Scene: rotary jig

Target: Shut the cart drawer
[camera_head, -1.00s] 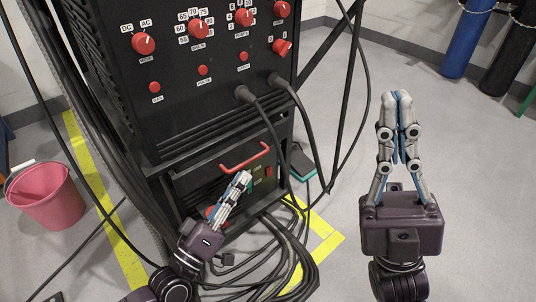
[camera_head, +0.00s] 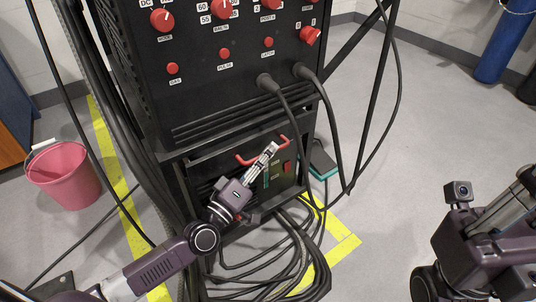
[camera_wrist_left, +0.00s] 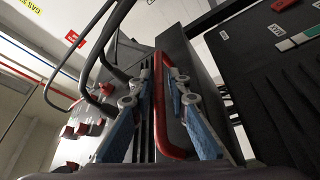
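The black cart drawer (camera_head: 287,181) is low on the cart, below the black control cabinet (camera_head: 240,92). How far it stands out is hard to judge. Its red handle (camera_head: 247,160) runs across the front and also shows in the left wrist view (camera_wrist_left: 161,110). My left gripper (camera_head: 274,147) is at the handle, hiding part of it and of the drawer front. In the left wrist view its two fingers are apart, with the handle between them; firm contact is not evident. My right arm (camera_head: 480,250) is at the right edge, away from the cart; its fingertips cannot be made out.
Black cables (camera_head: 265,255) lie coiled on the floor before the cart, and two thick leads hang from the cabinet past the drawer's right side. A pink bucket (camera_head: 64,178) stands at left. Yellow tape (camera_head: 340,246) marks the floor.

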